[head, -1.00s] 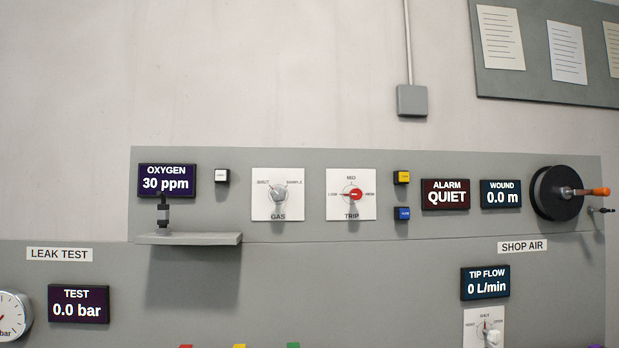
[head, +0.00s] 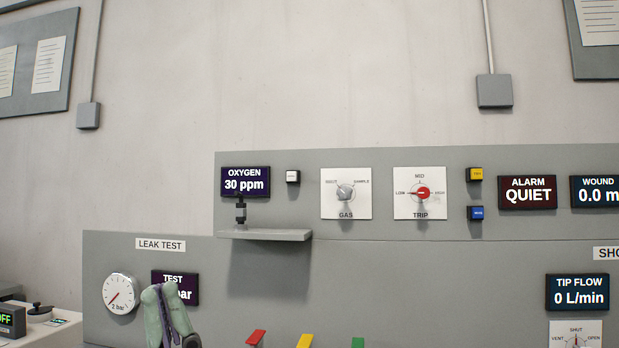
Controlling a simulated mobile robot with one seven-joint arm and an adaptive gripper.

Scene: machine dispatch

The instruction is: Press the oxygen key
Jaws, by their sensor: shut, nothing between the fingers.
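The OXYGEN display (head: 245,182) on the upper wall panel reads 30 ppm. A small white square key (head: 293,177) sits just right of it; its lettering is too small to read. My gripper (head: 160,290) shows at the bottom left, its fingers pointing up and together with nothing between them. It overlaps the TEST display (head: 183,282) in the picture, well below and left of the white key and apart from it.
A shelf (head: 265,235) with a small dark fitting (head: 240,211) juts out below the OXYGEN display. The GAS dial (head: 346,193) and TRIP dial (head: 420,193) are to the right, then a yellow key (head: 475,174) and a blue key (head: 475,213). Coloured handles line the bottom.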

